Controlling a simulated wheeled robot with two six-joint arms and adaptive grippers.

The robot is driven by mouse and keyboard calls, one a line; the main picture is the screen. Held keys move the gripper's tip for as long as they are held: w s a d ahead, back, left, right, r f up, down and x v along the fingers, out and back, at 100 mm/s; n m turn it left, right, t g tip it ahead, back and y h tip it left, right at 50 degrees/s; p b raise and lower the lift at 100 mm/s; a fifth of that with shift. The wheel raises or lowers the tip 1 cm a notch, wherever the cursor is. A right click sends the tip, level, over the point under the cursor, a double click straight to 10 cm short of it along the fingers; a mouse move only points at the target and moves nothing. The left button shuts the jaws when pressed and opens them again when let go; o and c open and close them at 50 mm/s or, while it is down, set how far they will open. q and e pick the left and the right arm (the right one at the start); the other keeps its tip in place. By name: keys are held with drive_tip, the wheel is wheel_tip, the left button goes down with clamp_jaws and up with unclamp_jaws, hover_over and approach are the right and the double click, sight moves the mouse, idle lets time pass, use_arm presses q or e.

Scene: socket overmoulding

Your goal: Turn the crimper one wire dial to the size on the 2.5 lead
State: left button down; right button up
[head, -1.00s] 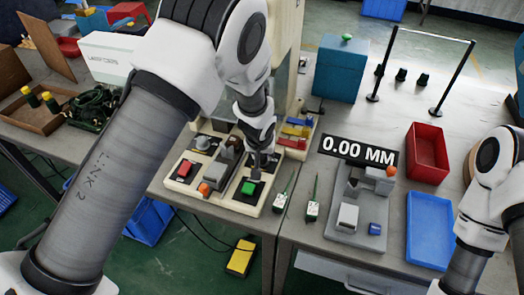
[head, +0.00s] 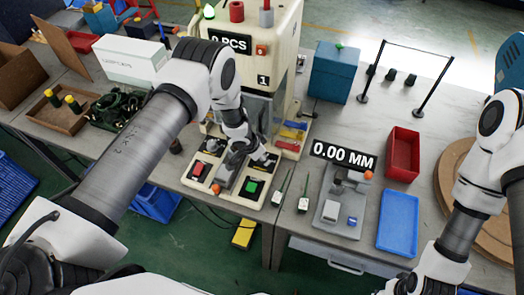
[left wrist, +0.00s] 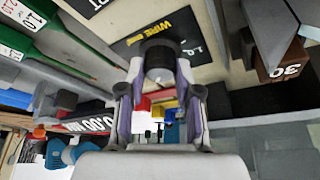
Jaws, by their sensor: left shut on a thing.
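The crimper (head: 285,30) is a cream press with a "0 PCS" display. Its control panel (head: 222,200) carries a red button, a green button and dark dials. My left gripper (head: 262,158) is at the panel's upper right, behind the green button. In the left wrist view its fingers (left wrist: 160,90) are shut on a dark round knob (left wrist: 160,58), beside a black plate with yellow "WIRE" lettering (left wrist: 155,30). The dial's pointer and setting are not readable. Two leads with white tags (head: 303,204) lie right of the panel; their tag sizes are not readable in the head view. My right gripper is not visible.
A grey gauge reading 0.00 MM (head: 342,156), a blue tray (head: 398,225) and a red bin (head: 403,154) stand to the right. A teal box (head: 338,75) is behind. Coloured parts (head: 292,135) sit close beside my left gripper.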

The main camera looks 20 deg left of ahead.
use_arm(q)
drive_tip(key=shift+m+h+b, duration=0.4)
drive_tip(key=shift+m+b, duration=0.2)
drive_tip(key=shift+m, duration=0.6)
drive_tip(key=shift+g, duration=0.3)
drive_tip(key=c, duration=0.8)
unclamp_jaws()
drive_tip(key=v, duration=1.2)
drive_tip(key=shift+w, duration=0.1)
